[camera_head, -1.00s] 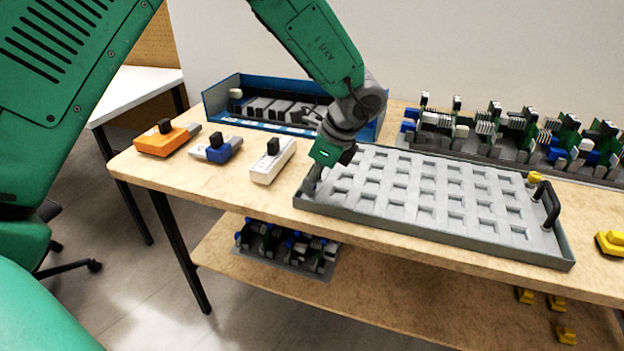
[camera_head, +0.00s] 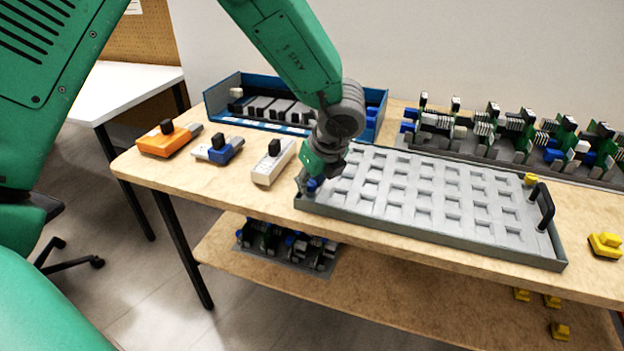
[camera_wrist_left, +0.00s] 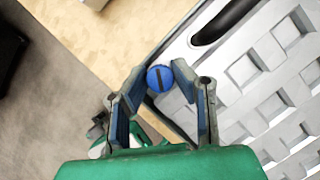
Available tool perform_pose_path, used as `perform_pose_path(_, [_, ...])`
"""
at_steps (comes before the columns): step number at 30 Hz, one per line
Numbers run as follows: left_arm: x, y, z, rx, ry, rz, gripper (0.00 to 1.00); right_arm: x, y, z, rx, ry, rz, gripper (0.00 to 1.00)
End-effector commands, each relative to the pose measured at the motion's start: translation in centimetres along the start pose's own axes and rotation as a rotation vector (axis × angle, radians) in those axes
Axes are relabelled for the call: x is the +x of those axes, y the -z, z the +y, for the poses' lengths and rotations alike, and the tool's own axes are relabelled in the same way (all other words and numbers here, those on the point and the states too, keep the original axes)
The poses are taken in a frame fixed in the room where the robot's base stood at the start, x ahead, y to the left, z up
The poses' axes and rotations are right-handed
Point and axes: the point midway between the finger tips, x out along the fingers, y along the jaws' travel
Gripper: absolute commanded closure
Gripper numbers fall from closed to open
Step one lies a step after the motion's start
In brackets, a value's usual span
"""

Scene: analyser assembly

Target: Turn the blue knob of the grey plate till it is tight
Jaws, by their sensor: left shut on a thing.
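The grey plate (camera_head: 440,238) is a shallow tray with rows of square recesses, lying along the front of the table. The blue knob (camera_head: 312,185) is at its near left corner, mostly covered by my gripper. In the left wrist view the blue knob (camera_wrist_left: 160,78) shows as a round head with a dark slot. My left gripper (camera_wrist_left: 158,74) is shut on the knob, one finger on each side. In the head view the left gripper (camera_head: 308,184) points down at that corner. My right gripper is not in view.
A yellow knob (camera_head: 530,179) and a black handle (camera_head: 544,206) are at the plate's right end. Orange (camera_head: 168,141), blue (camera_head: 217,149) and white (camera_head: 272,164) connectors lie left. A blue bin (camera_head: 222,104) and a rack of boards (camera_head: 480,160) stand behind.

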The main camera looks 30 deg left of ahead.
Motion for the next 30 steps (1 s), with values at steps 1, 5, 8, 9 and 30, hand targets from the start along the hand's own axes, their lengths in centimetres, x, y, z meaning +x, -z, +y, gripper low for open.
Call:
perform_pose_path(1, [-0.11, -0.05, -0.08, 0.02, 0.012, 0.0, 1.0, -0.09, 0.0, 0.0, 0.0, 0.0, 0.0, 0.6])
perform_pose_path(5, [-0.09, -0.06, -0.12, 0.062, 0.03, 0.0, 1.0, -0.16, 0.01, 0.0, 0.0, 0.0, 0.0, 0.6])
perform_pose_path(8, [-0.08, -0.08, -0.15, 0.082, 0.039, -0.001, 1.0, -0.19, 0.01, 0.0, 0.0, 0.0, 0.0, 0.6])
perform_pose_path(9, [-0.08, -0.09, -0.15, 0.088, 0.041, -0.001, 1.0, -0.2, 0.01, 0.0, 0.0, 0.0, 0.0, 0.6])
perform_pose_path(30, [-0.04, -0.08, -0.08, 0.096, 0.043, -0.002, 0.7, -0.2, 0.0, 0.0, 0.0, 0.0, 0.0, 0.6])
